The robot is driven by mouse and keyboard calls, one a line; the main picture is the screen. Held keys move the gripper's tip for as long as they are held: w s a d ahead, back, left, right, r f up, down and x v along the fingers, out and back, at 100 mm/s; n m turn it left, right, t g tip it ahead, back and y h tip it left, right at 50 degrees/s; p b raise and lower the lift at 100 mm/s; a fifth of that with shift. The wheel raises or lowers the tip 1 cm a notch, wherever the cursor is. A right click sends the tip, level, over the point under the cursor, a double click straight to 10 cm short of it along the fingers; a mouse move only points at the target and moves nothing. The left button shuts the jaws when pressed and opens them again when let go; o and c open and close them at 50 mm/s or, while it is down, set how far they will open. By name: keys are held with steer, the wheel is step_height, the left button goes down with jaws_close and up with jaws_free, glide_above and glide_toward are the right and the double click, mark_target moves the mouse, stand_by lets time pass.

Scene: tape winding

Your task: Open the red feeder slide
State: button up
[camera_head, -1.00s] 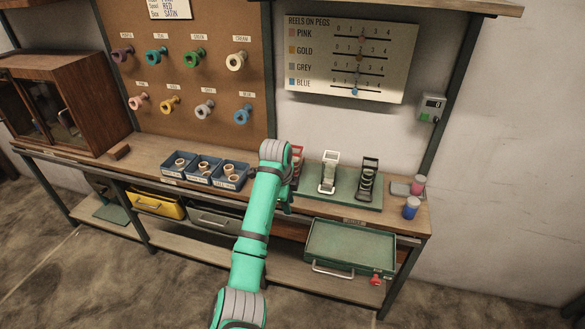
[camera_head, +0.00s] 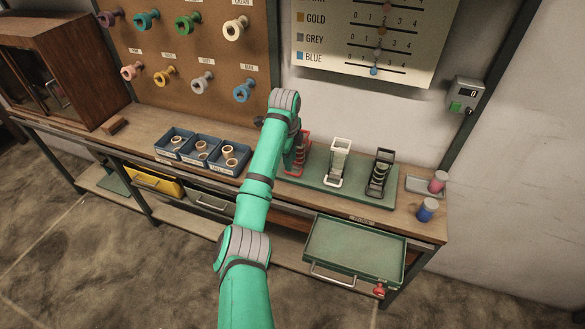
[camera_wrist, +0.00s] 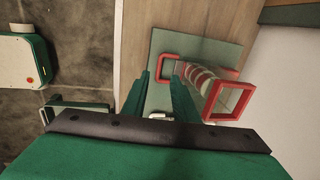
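The red feeder (camera_head: 305,141) stands at the left end of a green base plate on the bench, partly hidden by my arm in the head view. In the wrist view, the red feeder (camera_wrist: 230,101) has a square red frame at right, pale rings along its middle and a red loop handle (camera_wrist: 161,66) at its other end. My gripper (camera_wrist: 161,76) is open, its two green fingers apart and pointing toward the red loop. Nothing shows gripped between them. Whether a finger touches the loop, I cannot tell. The head view hides my fingertips behind the arm.
A white-framed feeder (camera_head: 338,160) and a black one (camera_head: 380,172) stand to the right. Blue bins (camera_head: 202,151) sit to the left. A green drawer (camera_head: 354,251) juts out below. Pink (camera_head: 438,181) and blue (camera_head: 427,210) spools stand at the right end.

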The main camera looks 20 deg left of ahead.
mark_target(292, 173)
steer(key=f, duration=0.5)
steer(key=shift+w+a, duration=0.25)
steer(key=shift+w, duration=0.05)
steer(key=shift+w+d+f, duration=0.15)
steer(key=shift+d+f, duration=0.2)
steer(key=shift+d, duration=0.05)
steer(key=shift+a, duration=0.1)
jaws_close()
steer(key=shift+a, duration=0.15)
stand_by(0.6)
